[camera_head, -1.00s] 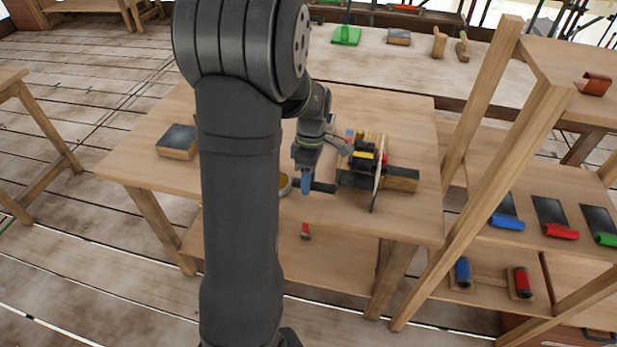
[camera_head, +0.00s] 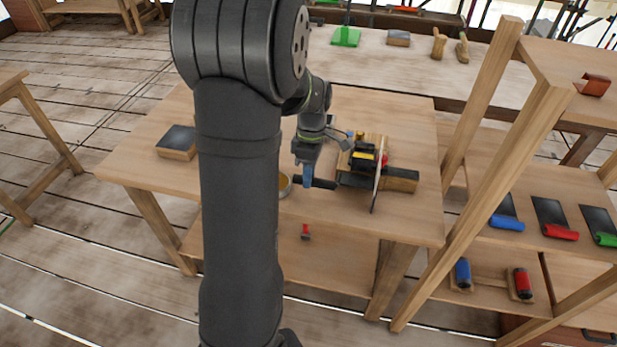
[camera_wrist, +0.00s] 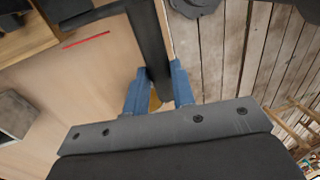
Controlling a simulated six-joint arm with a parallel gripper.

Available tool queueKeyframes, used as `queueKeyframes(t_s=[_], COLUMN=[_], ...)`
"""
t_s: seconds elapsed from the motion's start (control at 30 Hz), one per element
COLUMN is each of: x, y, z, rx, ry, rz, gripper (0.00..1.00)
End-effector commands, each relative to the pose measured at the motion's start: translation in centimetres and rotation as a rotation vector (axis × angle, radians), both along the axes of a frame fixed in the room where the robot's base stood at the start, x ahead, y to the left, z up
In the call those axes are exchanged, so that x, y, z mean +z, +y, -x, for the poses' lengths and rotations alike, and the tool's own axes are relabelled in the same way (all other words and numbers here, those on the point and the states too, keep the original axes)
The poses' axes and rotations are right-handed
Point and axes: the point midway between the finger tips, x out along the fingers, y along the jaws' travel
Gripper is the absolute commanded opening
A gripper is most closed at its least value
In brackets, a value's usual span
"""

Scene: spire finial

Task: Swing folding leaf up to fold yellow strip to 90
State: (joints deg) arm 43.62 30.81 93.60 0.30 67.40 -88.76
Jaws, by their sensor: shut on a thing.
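The folding tool (camera_head: 400,179) stands on the right half of the wooden table, a dark body with wood, yellow and red parts. A dark handle bar (camera_head: 325,184) sticks out from its left side toward my gripper; it looks like the leaf's handle. My gripper (camera_head: 307,184) has blue fingers closed around the bar near its free end. In the wrist view, the bar (camera_wrist: 150,40) runs up between the blue fingers (camera_wrist: 157,92). A yellow piece (camera_head: 365,155) shows on top of the tool; I cannot tell whether it is the strip, nor its fold angle.
A thin pale upright plate (camera_head: 378,180) stands at the tool's front. A yellow-filled round container (camera_head: 285,185) sits beside the gripper. A dark-topped block (camera_head: 177,141) lies at the table's left. A shelf rack (camera_head: 500,170) stands close on the right.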

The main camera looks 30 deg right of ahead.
Motion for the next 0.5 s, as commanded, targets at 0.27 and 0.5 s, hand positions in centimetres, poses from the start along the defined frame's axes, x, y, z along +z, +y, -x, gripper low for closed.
queueKeyframes(t_s=[0.27,0.5], x=[2.3,3.5], y=[-1.8,-3.2], z=[-1.8,-3.2], rx=[0.0,0.0], ry=[-0.017,-0.013], rz=[0.017,0.013], gripper=[0.0,0.0])
